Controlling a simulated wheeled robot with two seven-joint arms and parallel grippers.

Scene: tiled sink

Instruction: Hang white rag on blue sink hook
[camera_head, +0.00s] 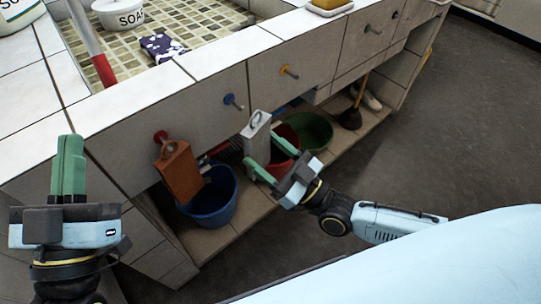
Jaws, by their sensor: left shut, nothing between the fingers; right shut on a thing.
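The white rag (257,137), a pale flat piece with a loop at its top, is held upright in front of the sink's tiled face. My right gripper (262,149) is shut on its lower part, with green fingers on either side. The blue hook (232,101) sticks out from the front panel, just up and left of the rag's loop. The loop appears apart from the hook; the exact depth gap is hard to tell. My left gripper (68,166) is shut and empty at the lower left, fingers pointing up, away from the rag.
A brown-orange rag (180,173) hangs at the red hook (160,137). A yellow hook (289,71) and another hook (372,29) are further right. Blue (212,201), red (288,137) and green (313,130) buckets and a plunger (351,117) stand below. The floor at right is clear.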

